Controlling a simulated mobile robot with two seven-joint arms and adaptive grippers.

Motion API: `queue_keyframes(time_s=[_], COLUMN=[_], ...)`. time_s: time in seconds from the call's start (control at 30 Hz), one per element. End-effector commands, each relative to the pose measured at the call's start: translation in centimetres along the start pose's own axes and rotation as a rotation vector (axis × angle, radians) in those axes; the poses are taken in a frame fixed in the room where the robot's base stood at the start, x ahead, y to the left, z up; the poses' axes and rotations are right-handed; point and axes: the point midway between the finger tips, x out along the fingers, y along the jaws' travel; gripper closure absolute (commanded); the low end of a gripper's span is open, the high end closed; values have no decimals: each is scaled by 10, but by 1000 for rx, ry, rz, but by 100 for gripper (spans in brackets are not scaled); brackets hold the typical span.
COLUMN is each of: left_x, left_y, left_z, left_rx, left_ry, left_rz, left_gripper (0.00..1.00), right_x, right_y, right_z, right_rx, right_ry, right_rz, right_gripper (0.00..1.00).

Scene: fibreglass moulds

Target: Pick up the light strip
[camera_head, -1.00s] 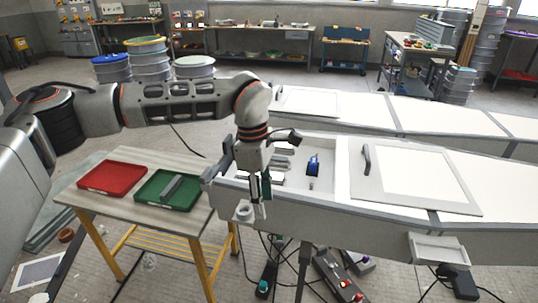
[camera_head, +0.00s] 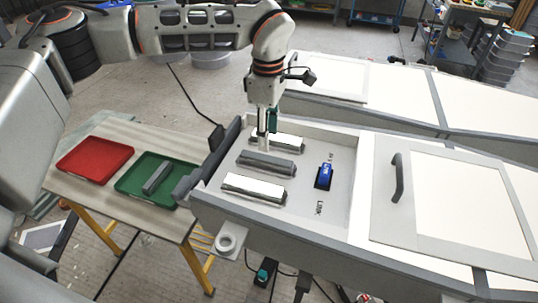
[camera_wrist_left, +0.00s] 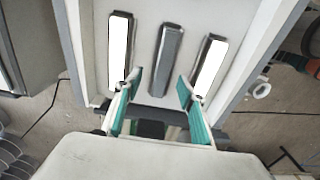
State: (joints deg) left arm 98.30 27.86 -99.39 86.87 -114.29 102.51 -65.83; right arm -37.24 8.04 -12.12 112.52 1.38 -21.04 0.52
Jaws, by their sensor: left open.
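Two light strips with bright white tops lie in the open bay of the mould: the far one (camera_head: 278,142) and the near one (camera_head: 252,187). A dark grey strip (camera_head: 266,164) lies between them. My left gripper (camera_head: 266,140) hangs fingers down over the far side of the bay, by the far light strip and grey strip. In the left wrist view, the open, empty fingers (camera_wrist_left: 159,82) point toward the grey strip (camera_wrist_left: 166,60), with the far light strip (camera_wrist_left: 120,48) on the left and the near one (camera_wrist_left: 209,66) on the right. My right gripper is out of view.
Raised walls (camera_head: 222,155) edge the bay. A blue device (camera_head: 324,177) sits right of the strips. A handled lid panel (camera_head: 455,205) lies further right. On the table at left are an empty red tray (camera_head: 75,170) and a green tray (camera_head: 130,188) holding a grey strip (camera_head: 157,178).

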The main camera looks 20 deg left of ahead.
Motion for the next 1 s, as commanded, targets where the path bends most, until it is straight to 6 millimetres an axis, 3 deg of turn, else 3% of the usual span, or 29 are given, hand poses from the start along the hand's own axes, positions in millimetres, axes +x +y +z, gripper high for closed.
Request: queue_keyframes(time_s=[0.2, 0.5, 0.8, 0.97, 1.0], left_x=[22, 61, 67, 67, 67], left_y=[-3, -7, -7, -7, -7], left_z=[-1, -3, -3, -3, -3], left_rx=[1, -1, 0, 0, 0], left_ry=[0, 0, 0, 0, 0], left_rz=[-2, -2, 0, 0, 0], left_gripper=[60, 60, 60, 99, 100], right_x=[-2, -5, -5, -5, -5], right_y=[-2, 0, 1, 1, 1], right_z=[5, -8, -12, -11, -11], right_rx=[1, 1, 1, 1, 1], right_ry=[-13, -2, 5, 5, 4], right_rz=[-4, -2, 0, 0, 0], right_gripper=[60, 60, 60, 60, 60])
